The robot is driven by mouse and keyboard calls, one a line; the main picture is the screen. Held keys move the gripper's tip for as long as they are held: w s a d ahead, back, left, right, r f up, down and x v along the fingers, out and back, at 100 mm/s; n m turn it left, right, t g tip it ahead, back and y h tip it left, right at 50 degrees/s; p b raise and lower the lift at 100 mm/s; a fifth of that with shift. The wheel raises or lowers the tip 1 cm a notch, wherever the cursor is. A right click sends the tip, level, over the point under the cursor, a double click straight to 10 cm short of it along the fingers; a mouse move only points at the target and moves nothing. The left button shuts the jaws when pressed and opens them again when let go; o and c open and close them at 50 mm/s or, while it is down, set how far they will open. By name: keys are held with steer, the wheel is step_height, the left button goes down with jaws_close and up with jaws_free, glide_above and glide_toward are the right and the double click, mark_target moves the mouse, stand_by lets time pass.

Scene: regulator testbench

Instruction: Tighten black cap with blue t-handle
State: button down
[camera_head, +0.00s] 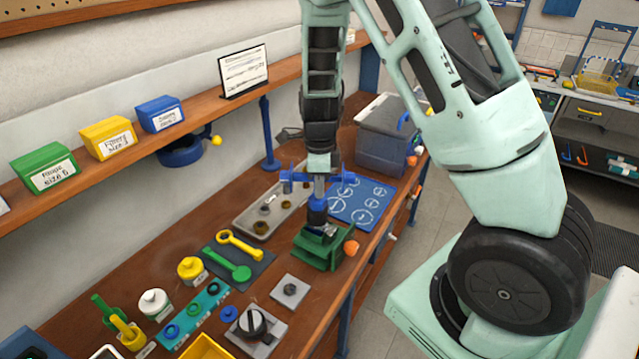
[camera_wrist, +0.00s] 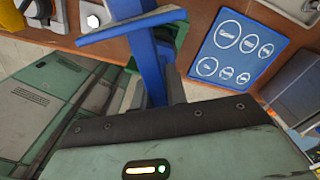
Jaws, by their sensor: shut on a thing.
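My gripper (camera_head: 319,175) is shut on the blue t-handle (camera_head: 318,204), above the green vise (camera_head: 318,248). The t-handle's crossbar is at the gripper. Its blue lower end points down over the vise, close to upright. In the wrist view, the blue t-handle (camera_wrist: 148,55) stands out beyond my gripper's dark front edge, and a green part of the vise shows behind it. A dark piece, perhaps the black cap, shows just under the blue end in the vise. It is too small and hidden to tell whether the t-handle is seated on it.
A blue mat with white circles (camera_head: 368,203) lies right of the vise, and a grey tray (camera_head: 246,224) behind it. A lidded bin (camera_head: 384,150) stands farther back. Wrenches, bottles and a plate with a black knob (camera_head: 252,322) lie in front. A shelf with coloured boxes overhangs the left.

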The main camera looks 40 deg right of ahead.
steer(key=shift+a+r+m+p, duration=0.1)
steer(key=shift+m+p, duration=2.1)
steer(key=shift+p, duration=0.1)
stand_by(0.4)
steer(key=shift+s+a+m+p, duration=0.1)
steer(key=shift+m+p, duration=2.3)
steer(key=shift+p, duration=0.05)
stand_by(0.7)
stand_by(0.4)
steer(key=shift+m, duration=1)
steer(key=shift+a+m, duration=0.1)
steer(key=shift+m, duration=0.6)
steer(key=shift+m, duration=0.3)
steer(key=shift+m, duration=0.6)
